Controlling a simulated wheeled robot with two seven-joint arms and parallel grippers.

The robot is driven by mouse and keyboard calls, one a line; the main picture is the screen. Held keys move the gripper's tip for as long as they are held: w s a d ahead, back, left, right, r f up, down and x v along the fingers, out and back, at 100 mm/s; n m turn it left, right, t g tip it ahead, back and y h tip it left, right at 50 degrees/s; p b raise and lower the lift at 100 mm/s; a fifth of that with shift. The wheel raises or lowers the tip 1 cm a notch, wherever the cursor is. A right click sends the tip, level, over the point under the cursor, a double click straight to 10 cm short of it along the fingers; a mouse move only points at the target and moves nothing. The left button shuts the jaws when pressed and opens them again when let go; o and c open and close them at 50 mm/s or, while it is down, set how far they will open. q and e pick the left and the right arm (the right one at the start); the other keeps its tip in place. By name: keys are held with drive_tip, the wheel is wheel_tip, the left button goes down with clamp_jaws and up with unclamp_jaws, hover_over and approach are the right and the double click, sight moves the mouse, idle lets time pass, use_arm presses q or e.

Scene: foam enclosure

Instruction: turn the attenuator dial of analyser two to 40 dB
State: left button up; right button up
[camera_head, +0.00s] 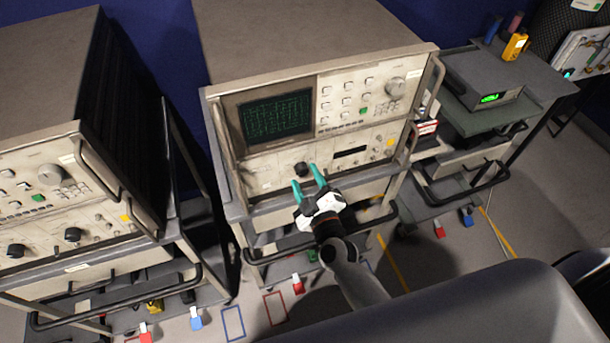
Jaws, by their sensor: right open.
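A beige analyser (355,100) with a dark green-traced screen (276,116) stands on a cart in the middle of the head view. A black dial (301,169) sits on its lower front panel, below the screen. I cannot read the dial's markings or setting. My right gripper (307,180) is open, with two teal fingers pointing up toward the dial. The fingertips are just below and beside the dial in the picture. I cannot tell whether they touch it. My left gripper is not in view.
Another beige analyser (60,160) with black knobs stands on a cart at the left. At the right, a grey cart (545,82) carries a small unit with a green display (490,97) and a yellow meter (514,46). Black cart handles stick out below the panels.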

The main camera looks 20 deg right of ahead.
drive_tip(key=shift+w, duration=0.55)
drive_tip(key=c, duration=1)
